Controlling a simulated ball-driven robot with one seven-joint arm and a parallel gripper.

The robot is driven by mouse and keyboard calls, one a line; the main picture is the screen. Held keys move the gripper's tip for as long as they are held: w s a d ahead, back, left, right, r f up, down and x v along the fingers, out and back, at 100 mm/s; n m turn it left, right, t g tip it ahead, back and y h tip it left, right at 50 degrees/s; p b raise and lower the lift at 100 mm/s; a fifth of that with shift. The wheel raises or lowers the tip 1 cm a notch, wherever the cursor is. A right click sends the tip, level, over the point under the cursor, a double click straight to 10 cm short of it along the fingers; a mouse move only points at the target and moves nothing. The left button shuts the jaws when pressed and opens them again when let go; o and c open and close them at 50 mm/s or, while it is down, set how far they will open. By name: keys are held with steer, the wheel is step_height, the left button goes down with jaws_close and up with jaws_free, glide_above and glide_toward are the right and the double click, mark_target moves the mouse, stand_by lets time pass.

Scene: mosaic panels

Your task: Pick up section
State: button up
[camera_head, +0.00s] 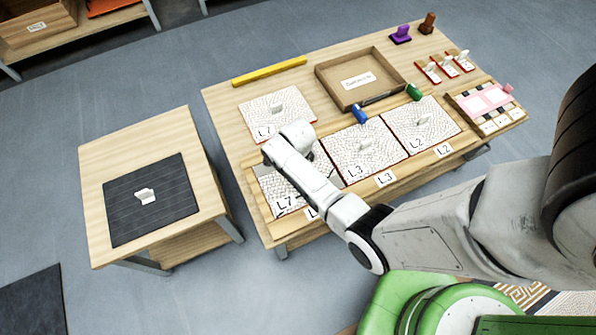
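Several white mosaic sections with raised grips are in view. One marked L7 (262,112) lies on the table behind the long wooden tray (413,163). Another marked L7 (282,194) lies in the tray's left slot, partly covered by my arm. A section marked L3 (370,158) is in the middle slot and one marked L2 (437,124) in the right slot. My arm reaches in from the right, and its wrist is over the left slot. My gripper's fingers are hidden behind the arm, so I cannot tell whether they hold anything.
An open wooden box (385,94), a yellow bar (269,71), and blue (359,114) and green (414,92) pieces are on the table. Small red-edged tiles (446,69) and a pink-topped tray (486,101) are at right. A side table at left has a dark mat (125,218) with a white piece (146,196).

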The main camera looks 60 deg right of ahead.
steer(key=shift+c, duration=0.4)
jaws_close()
stand_by(1.0)
